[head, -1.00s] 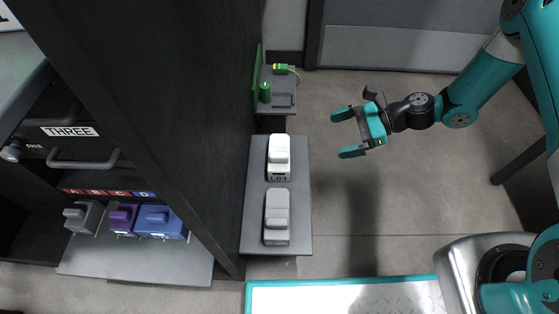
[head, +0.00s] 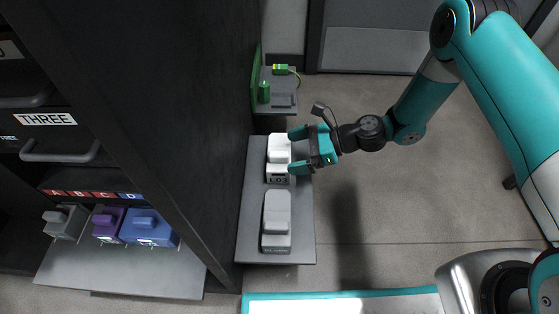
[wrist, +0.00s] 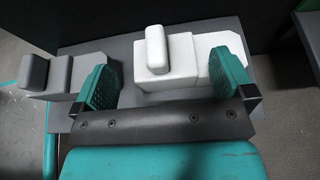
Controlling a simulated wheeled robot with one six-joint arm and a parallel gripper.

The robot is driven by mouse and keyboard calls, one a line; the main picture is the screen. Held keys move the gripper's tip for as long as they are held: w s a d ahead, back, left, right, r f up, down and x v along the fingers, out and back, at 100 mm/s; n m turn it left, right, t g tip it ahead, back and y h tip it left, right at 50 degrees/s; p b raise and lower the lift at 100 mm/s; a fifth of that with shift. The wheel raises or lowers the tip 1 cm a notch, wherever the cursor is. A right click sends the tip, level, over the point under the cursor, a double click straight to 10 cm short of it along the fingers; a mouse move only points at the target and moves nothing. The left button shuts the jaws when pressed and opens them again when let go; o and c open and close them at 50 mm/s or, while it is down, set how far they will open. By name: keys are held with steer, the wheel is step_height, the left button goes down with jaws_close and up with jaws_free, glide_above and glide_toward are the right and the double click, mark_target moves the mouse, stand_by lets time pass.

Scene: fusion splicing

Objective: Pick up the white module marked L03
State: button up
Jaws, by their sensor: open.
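The white module (head: 278,152) stands on a grey shelf (head: 250,225), with the label L03 on its front end in the head view. My gripper (head: 290,152) is open at the module's right side, its fingertips reaching the module's edge. In the wrist view the white module (wrist: 170,66) lies between the two teal fingers of my gripper (wrist: 165,80), with gaps on both sides visible. Whether a finger touches it cannot be told.
A grey module (head: 276,222) stands on the same shelf, nearer the front; it also shows in the wrist view (wrist: 58,75). A small shelf with green items (head: 264,92) is behind. A dark cabinet wall (head: 200,100) rises at the left. Purple (head: 108,225) and blue modules (head: 148,228) sit beyond it.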

mark_target(287, 152)
steer(key=b+x, duration=0.3)
steer(key=x, duration=0.1)
steer(key=shift+d+f, duration=0.1)
steer(key=shift+f, duration=0.05)
steer(key=shift+w+a, duration=0.1)
steer(key=shift+a, duration=0.35)
steer(key=c, duration=0.8)
steer(key=shift+c, duration=0.2)
